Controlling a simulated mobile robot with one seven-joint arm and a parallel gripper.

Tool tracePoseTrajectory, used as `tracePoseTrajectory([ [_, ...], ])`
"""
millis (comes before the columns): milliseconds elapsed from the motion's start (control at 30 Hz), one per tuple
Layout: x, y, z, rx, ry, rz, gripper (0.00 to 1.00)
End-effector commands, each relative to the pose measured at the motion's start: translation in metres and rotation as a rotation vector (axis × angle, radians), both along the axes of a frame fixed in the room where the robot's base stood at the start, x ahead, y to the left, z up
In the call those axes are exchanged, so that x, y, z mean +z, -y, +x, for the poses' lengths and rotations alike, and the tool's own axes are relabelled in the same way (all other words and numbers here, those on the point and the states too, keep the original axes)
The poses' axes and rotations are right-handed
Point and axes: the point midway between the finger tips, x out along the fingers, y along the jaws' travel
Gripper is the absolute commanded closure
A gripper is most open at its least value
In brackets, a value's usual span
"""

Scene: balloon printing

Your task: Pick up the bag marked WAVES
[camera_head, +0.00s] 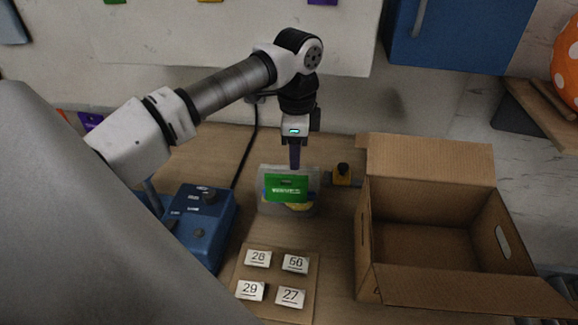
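A clear bag (267,205) with a green label (286,188) stands on the wooden table, roughly upright, below my gripper. The white lettering on the label is too small to read surely, so I cannot confirm that it says WAVES. Some yellow shows low inside the bag. My gripper (295,167) points straight down, with its dark purple finger end at the bag's top edge. The fingers are seen in line as one narrow strip, so their gap is hidden. I cannot tell whether they touch the bag.
An open cardboard box (374,262) stands on the right. A blue device (203,222) with knobs is on the left. A board (268,280) with several numbered tags lies in front of the bag. A small yellow and black item (343,175) is just right of the bag.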

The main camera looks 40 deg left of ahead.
Motion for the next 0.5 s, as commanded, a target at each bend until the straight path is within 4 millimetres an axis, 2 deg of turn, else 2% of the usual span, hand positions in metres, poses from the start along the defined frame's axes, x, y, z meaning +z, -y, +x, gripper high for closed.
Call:
tracePoseTrajectory([
  [33,-0.018,0.0,0.0,0.0,-0.001,-0.003,0.64],
  [133,-0.036,0.0,0.0,0.0,0.001,-0.003,0.64],
  [367,-0.052,-0.001,-0.001,0.001,0.001,-0.002,0.64],
  [500,-0.069,-0.003,-0.004,0.001,0.0,-0.004,0.64],
])
